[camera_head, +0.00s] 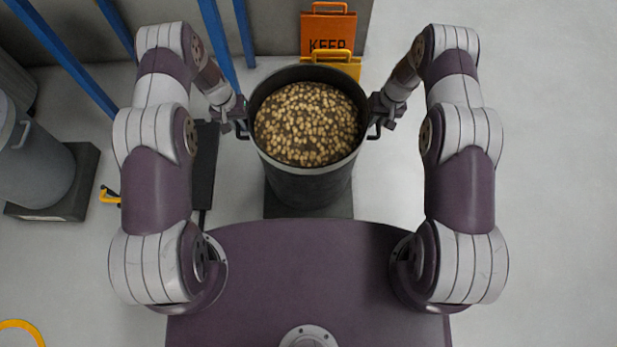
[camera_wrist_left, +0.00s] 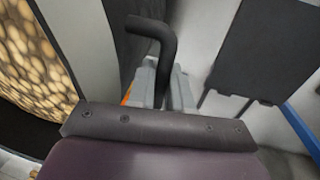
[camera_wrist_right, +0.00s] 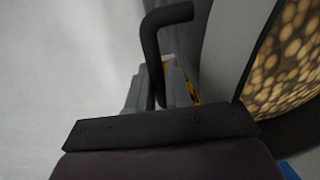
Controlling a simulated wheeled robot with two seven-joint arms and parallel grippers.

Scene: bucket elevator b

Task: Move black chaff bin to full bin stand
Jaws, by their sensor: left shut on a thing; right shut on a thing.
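The black chaff bin (camera_head: 308,180) is upright in front of me in the head view, filled with tan, pebble-like pieces. My left gripper (camera_head: 238,112) is shut on the bin's left handle (camera_wrist_left: 153,45). My right gripper (camera_head: 382,110) is shut on its right handle (camera_wrist_right: 165,30). A dark square base (camera_head: 283,206) shows below the bin. From above I cannot tell whether the bin touches it or hangs over it. I cannot tell which thing is the full bin stand. The fingertips are partly hidden in both wrist views.
A grey bin (camera_head: 35,165) stands on a dark base (camera_head: 82,190) at the left. Orange (camera_head: 328,30) and yellow (camera_head: 340,66) signs stand behind the chaff bin. Blue posts (camera_head: 62,58) rise at the upper left. A dark flat panel (camera_head: 204,165) is beside my left arm. The right floor is clear.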

